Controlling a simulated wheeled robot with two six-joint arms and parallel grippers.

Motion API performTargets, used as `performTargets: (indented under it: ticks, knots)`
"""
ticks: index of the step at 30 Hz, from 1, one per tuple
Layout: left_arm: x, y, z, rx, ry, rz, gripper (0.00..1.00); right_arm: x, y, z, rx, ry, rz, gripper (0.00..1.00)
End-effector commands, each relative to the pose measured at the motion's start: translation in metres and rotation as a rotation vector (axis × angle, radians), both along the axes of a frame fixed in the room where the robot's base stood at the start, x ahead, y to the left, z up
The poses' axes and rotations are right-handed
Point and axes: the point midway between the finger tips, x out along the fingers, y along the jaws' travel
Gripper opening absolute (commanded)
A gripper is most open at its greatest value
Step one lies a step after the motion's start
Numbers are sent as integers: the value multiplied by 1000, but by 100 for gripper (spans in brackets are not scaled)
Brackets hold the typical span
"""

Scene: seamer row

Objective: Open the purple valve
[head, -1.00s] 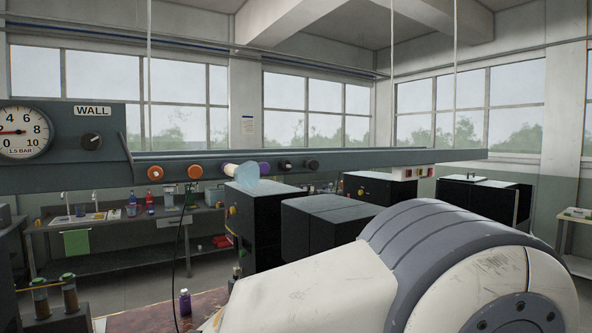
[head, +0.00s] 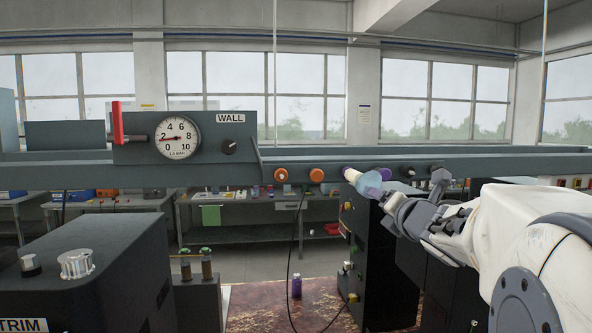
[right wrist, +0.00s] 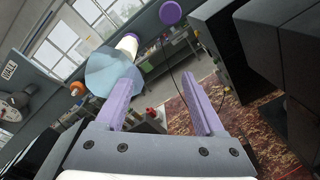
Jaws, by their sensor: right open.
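A round purple valve knob (head: 385,173) sits on the front of the long grey rail (head: 490,163); it also shows at the top of the right wrist view (right wrist: 170,13). Left of it, a white cylinder (right wrist: 128,45) with a purple end juts from the rail, with a pale blue disc (head: 370,184) at its near end. My right gripper (head: 413,192) is open and empty, its fingers in front of the rail near the purple knob and the disc. In the right wrist view the lavender fingers (right wrist: 160,85) are apart, and the disc overlaps the left finger's side. My left gripper is out of view.
Two orange knobs (head: 281,175) (head: 316,174) sit left of the disc, a dark knob (head: 407,171) right of the purple one. A gauge (head: 178,138) and red lever (head: 117,122) are further left. Dark cabinets (head: 365,245) stand below the rail. A purple bottle (head: 297,286) stands lower down.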

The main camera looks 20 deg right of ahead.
Motion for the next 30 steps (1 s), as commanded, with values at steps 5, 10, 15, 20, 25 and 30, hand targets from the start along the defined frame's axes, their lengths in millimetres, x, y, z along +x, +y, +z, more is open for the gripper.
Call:
performTargets:
  ticks: [5,10,15,20,25,30]
  knots:
    - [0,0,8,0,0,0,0,-29,-39,33,-331,25,16,71]
    - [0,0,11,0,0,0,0,-36,-49,42,-458,45,35,71]
    - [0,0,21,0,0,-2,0,-16,-53,43,-462,47,41,71]
    - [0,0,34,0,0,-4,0,15,-60,44,-461,46,41,71]
    - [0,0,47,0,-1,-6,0,42,-67,43,-461,47,39,71]
    - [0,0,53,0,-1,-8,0,58,-71,42,-463,46,37,71]
